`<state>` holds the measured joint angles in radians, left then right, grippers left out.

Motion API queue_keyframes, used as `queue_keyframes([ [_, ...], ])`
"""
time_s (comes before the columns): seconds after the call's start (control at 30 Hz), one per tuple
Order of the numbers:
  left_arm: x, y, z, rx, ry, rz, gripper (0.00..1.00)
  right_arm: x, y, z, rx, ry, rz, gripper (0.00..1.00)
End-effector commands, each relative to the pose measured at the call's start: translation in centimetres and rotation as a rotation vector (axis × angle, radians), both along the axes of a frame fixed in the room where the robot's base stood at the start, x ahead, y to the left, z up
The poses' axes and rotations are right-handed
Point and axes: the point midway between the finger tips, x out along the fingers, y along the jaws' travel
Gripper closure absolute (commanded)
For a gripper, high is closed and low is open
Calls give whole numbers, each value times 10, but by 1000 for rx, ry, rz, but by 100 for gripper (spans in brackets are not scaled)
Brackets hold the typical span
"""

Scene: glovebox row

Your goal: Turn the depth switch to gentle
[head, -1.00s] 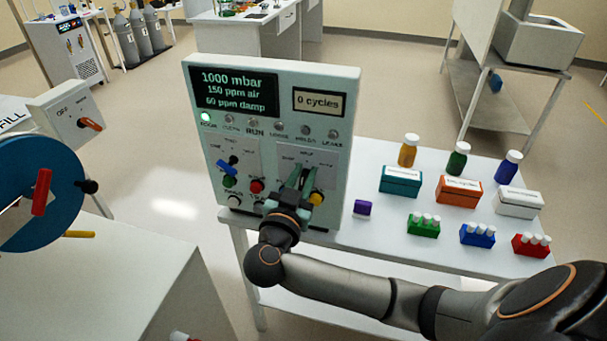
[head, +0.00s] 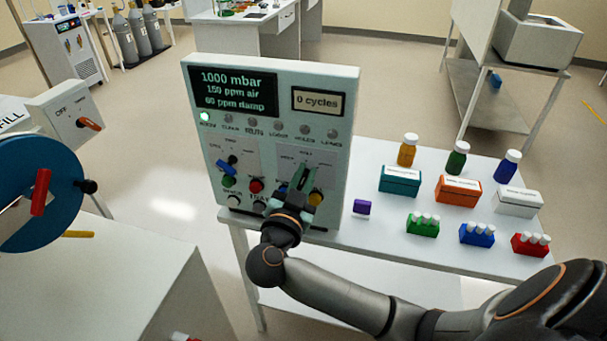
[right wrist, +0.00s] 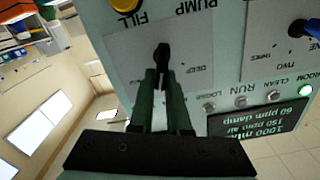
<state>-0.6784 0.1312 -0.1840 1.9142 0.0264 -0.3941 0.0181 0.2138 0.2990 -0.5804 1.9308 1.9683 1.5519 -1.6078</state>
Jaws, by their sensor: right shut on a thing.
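The depth switch (right wrist: 162,56) is a small black knob on a light plate of the control panel (head: 232,112). In the right wrist view the panel appears upside down, and the word DEEP shows on the plate beside the knob. The switch's setting cannot be read clearly. My right gripper (right wrist: 161,76) is shut on the switch, its green fingers on either side. In the head view my right gripper (head: 301,178) reaches the panel's lower right and hides most of the switch. My left gripper is not in view.
Close to the gripper are a yellow button (head: 316,198), a red button (head: 256,186) and a blue switch (head: 226,166). Boxes, bottles and vial racks stand on the white table (head: 385,240) to the right. A blue wheel (head: 40,235) is at left.

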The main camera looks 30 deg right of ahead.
Motion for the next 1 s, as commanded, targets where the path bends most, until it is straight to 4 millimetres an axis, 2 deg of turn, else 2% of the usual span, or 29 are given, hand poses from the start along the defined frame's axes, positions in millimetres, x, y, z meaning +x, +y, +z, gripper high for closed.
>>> queue_keyframes([
  [0.23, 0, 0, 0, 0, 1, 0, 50, 0, 0, 0, 3, -1, -1, 100],
  [0.27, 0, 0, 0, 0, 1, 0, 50, 0, 0, 0, 2, -1, -1, 83],
  [0.5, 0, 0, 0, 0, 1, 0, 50, 0, 0, 0, 1, -1, -1, 56],
  [1.0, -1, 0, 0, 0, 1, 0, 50, 2, 2, 0, 1, -1, -1, 55],
])
